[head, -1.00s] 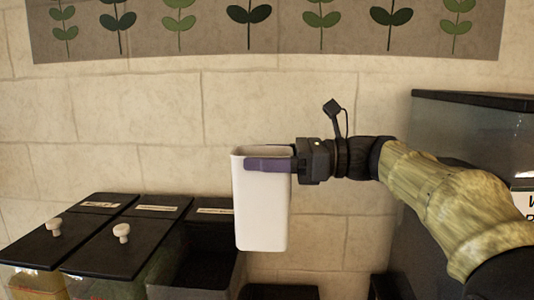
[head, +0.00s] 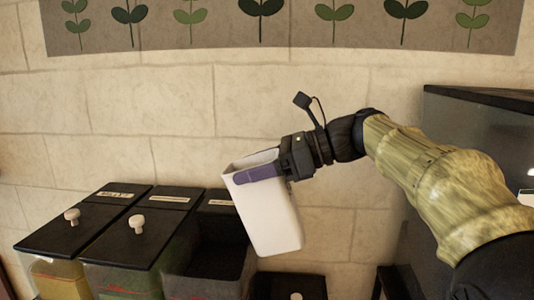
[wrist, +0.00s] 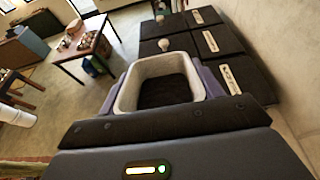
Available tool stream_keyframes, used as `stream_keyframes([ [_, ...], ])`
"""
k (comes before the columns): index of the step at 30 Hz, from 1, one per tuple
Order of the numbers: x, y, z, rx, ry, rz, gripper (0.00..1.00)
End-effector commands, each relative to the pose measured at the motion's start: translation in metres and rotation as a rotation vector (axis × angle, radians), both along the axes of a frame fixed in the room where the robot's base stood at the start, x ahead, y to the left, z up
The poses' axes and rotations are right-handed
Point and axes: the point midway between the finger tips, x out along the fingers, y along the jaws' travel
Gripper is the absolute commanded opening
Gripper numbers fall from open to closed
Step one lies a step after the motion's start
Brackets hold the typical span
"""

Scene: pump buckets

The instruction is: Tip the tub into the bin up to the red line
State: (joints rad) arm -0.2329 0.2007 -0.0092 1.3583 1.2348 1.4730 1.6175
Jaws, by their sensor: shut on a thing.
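A tall white tub (head: 268,222) hangs in the air in the head view, tilted with its mouth leaning left. My gripper (head: 258,174) is shut on it, with purple fingers along its sides near the rim. The tub (wrist: 126,92) also shows in the wrist view, with dark loose contents inside. An open bin with dark walls (head: 182,286) stands below and to the left of the tub, apart from it. The tub hides part of this bin. I cannot make out the red line clearly, nor the fill level inside the bin.
Two bins with black lids and white knobs (head: 137,222) stand left of the open bin. A large dark-topped container (head: 480,100) stands at the right. A stone wall (head: 120,110) is close behind.

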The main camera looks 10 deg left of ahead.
Motion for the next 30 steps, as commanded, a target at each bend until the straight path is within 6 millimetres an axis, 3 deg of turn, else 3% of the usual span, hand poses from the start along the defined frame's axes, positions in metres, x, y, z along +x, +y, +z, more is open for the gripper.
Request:
stream_keyframes([
  [18, -0.001, 0.019, -0.043, -0.246, -0.028, -0.003, 0.00],
  [30, -0.001, 0.020, -0.049, -0.265, -0.032, -0.005, 0.00],
])
